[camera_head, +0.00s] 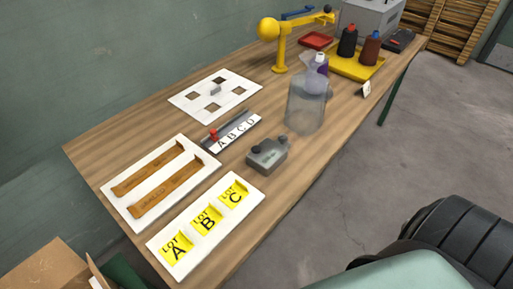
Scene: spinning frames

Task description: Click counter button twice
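A small grey box with a dark round knob on top, which looks like the counter (267,155), sits on the wooden table near its middle. A dark button (255,149) shows on its left part, a second dark round part (283,140) at its far right corner, and a small pale window on its face. It is too small to read. Neither of my grippers is in view.
Close behind the counter stand a clear jar (305,108) and an A B C D strip (238,131) with a red slider (214,135). White boards (255,183) lie nearer. A yellow stand (280,55) and a yellow tray (340,66) with bottles are farther back. The table's right edge is fairly clear.

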